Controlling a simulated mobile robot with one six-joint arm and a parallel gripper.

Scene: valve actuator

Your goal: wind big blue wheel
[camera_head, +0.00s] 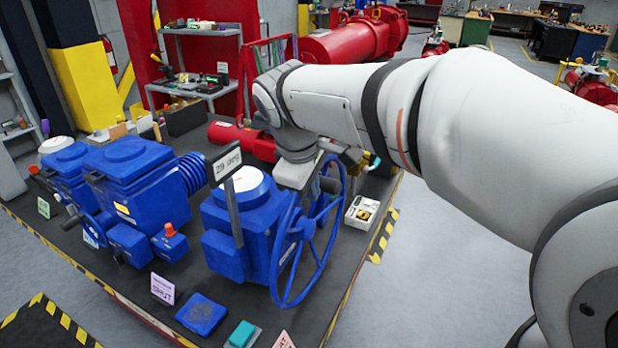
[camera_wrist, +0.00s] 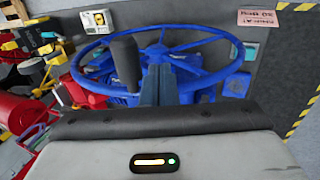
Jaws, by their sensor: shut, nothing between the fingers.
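The big blue wheel (camera_head: 322,255) stands upright on the side of a blue valve actuator (camera_head: 225,235) with a white round dial on top. In the wrist view the wheel (camera_wrist: 215,77) fills the upper middle, with its spokes and rim showing. A dark grey crank handle (camera_wrist: 124,62) sticks out from the wheel toward the camera, left of my gripper. My gripper (camera_wrist: 160,72) is shut and empty, its fingers beside the handle and in front of the wheel's hub area. I cannot tell whether they touch the wheel. In the head view my wrist hides the fingers.
A second blue actuator (camera_head: 140,185) stands to the left on the same dark platform. A sign on a post (camera_head: 229,175) rises close by my wrist. Open grey floor lies right of the striped platform edge.

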